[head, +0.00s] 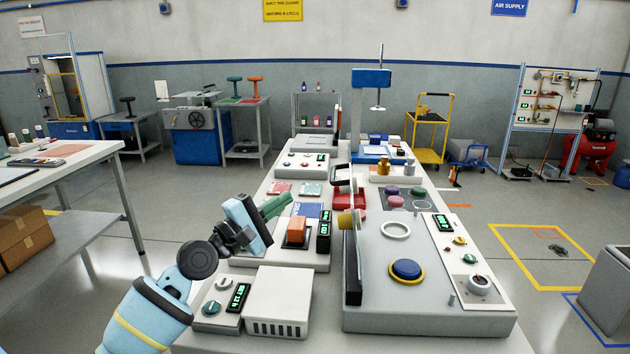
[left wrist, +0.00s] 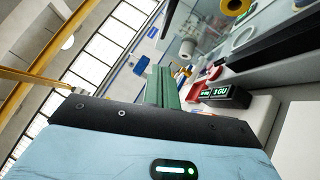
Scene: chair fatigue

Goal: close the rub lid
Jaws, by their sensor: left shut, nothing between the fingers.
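The rub station (head: 425,320) is a large light-grey box at the front right of the bench. A dark lid panel (head: 352,268) stands upright along its left edge, seen nearly edge-on, so the lid looks open. A yellow cylinder (head: 345,222) sits by the panel's upper end. On the station's top are a white ring (head: 396,230) and a blue disc in a yellow ring (head: 407,270). My left gripper (head: 284,203) has green fingers, shut and empty, raised left of the lid and apart from it. The fingers also show in the left wrist view (left wrist: 162,88). My right gripper is not in view.
An orange block (head: 296,230) on a grey unit with green displays (head: 324,230) lies between my left gripper and the lid. A white vented box (head: 279,302) stands at the front. Further stations with red and purple parts fill the bench behind.

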